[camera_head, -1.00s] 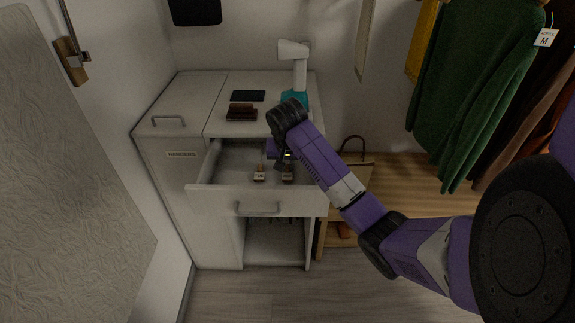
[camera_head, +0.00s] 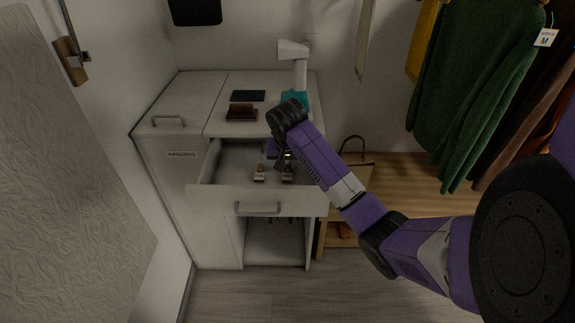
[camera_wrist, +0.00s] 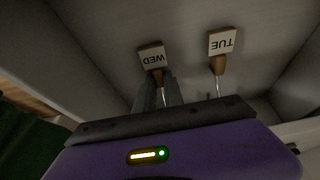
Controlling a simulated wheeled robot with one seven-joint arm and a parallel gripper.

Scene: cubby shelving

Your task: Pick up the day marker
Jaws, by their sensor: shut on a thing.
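Two day markers, each with a wooden block and a white label, are in the open drawer (camera_head: 225,195). The one labelled WED (camera_wrist: 152,57) is at the left in the wrist view, and in the head view it appears to be the right one (camera_head: 288,176). The one labelled TUE (camera_wrist: 221,43) stands beside it and shows at the left in the head view (camera_head: 259,174). My gripper (camera_wrist: 158,92) is shut on the WED marker near its narrow lower part. The fingertips are partly hidden, and I cannot tell whether the marker is clear of the drawer floor.
Drawer walls surround my gripper closely. On the cabinet top are a dark flat item (camera_head: 248,96), a brown box-like item (camera_head: 242,113) and a white device on a teal base (camera_head: 295,98). Hanging clothes (camera_head: 470,90) are at the right.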

